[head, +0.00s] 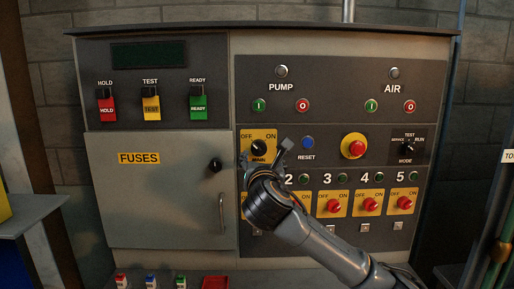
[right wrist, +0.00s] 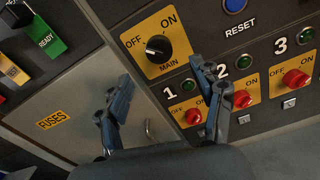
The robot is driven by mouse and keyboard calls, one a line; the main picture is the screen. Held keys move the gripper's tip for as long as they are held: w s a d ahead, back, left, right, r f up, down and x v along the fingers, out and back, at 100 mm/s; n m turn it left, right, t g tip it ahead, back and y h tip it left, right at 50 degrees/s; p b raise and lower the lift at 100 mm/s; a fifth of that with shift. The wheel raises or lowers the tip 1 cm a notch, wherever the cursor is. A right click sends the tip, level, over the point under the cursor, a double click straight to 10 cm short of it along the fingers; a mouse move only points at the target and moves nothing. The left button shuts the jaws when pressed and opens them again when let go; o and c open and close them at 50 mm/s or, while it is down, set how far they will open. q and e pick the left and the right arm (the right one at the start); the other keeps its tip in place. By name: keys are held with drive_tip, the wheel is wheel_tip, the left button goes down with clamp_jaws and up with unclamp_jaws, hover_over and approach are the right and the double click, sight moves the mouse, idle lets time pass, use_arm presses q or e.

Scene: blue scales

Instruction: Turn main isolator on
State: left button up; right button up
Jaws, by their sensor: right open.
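The main isolator is a round black knob (head: 259,147) on a yellow plate marked OFF on the left, ON on the right and MAIN below. The knob also shows in the right wrist view (right wrist: 158,48), uncovered; its exact pointing direction is hard to read. My right gripper (head: 264,161) is in front of the panel at the plate's lower edge, its fingers spread to either side below the knob. In the right wrist view the gripper (right wrist: 160,76) is open and empty, with the knob just beyond the gap between its fingertips. My left gripper is out of view.
A blue RESET button (head: 308,142) and a red emergency button (head: 356,147) sit to the right. Numbered red switches (head: 333,205) line the row below, partly behind my arm. A grey FUSES door (head: 160,200) with a black knob and handle is on the left.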

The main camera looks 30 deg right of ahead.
sight(259, 150)
drive_tip(key=x, duration=0.4)
drive_tip(key=shift+w+f+p, duration=0.1)
drive_tip(key=shift+w+p, duration=0.2)
drive_tip(key=shift+w, duration=0.1)
drive_tip(key=x, duration=0.3)
drive_tip(key=shift+w+d+p, duration=0.2)
drive_tip(key=shift+w+p, duration=0.15)
drive_tip(key=shift+w+d, duration=0.2)
drive_tip(key=shift+w, duration=0.1)
drive_tip(key=shift+w+d, duration=0.15)
drive_tip(key=shift+w, duration=0.15)
drive_tip(key=c, duration=1.2)
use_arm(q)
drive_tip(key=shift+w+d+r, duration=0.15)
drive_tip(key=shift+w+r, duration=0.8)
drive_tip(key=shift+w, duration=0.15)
use_arm(e)
drive_tip(key=shift+o, duration=0.3)
